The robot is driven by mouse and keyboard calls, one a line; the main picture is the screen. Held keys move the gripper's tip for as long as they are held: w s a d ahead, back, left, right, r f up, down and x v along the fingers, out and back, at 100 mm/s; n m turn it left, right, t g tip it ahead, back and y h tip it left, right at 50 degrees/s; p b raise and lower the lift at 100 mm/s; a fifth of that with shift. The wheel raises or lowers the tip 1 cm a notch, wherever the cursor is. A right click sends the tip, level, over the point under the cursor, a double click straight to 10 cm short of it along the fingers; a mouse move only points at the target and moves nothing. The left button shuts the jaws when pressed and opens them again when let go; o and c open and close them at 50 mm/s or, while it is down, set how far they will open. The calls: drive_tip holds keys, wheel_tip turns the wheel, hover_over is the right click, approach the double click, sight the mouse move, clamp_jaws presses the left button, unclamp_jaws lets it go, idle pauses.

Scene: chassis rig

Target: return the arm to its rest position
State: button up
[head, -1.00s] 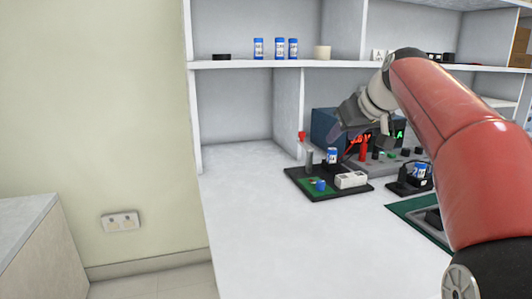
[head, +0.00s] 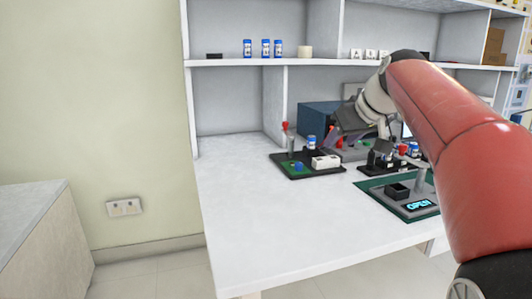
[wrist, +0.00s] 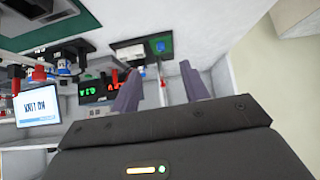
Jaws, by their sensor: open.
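My red arm (head: 440,135) reaches in from the right of the head view, over the right part of the white bench. My gripper (head: 332,137) is at its far end, near the blue power supply box and behind the small black tray. In the wrist view my gripper (wrist: 160,88) shows two purple-grey fingers spread apart with nothing between them. The fingertips' exact height above the bench is hard to tell.
A black tray (head: 290,174) with a blue-capped bottle (head: 311,142) and a white block (head: 325,161) stands below my gripper. A green mat (head: 372,186) bears a fixture reading OPEN (head: 418,204). Shelves (head: 330,63) rise behind. The bench's left front (head: 240,230) is clear.

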drive_tip(key=s+a+f, duration=0.1)
drive_tip(key=s+f, duration=0.2)
drive_tip(key=s, duration=0.2)
drive_tip(key=s+a+f+m+g+h, duration=0.1)
drive_tip(key=s+f, duration=0.3)
drive_tip(key=s, duration=0.1)
drive_tip(key=s+a+f+m+b, duration=0.1)
drive_tip(key=s+f, duration=0.3)
drive_tip(key=s, duration=0.1)
drive_tip(key=shift+s+g+h, duration=0.2)
drive_tip(key=shift+g+h, duration=0.1)
drive_tip(key=shift+h, duration=0.1)
drive_tip(key=s+d+f+m+g+h, duration=0.1)
drive_tip(key=s+f+m, duration=0.1)
drive_tip(key=s+f, duration=1.3)
drive_tip(key=shift+f+b, duration=0.35)
drive_tip(key=shift+b, duration=0.05)
drive_tip(key=shift+d, duration=0.1)
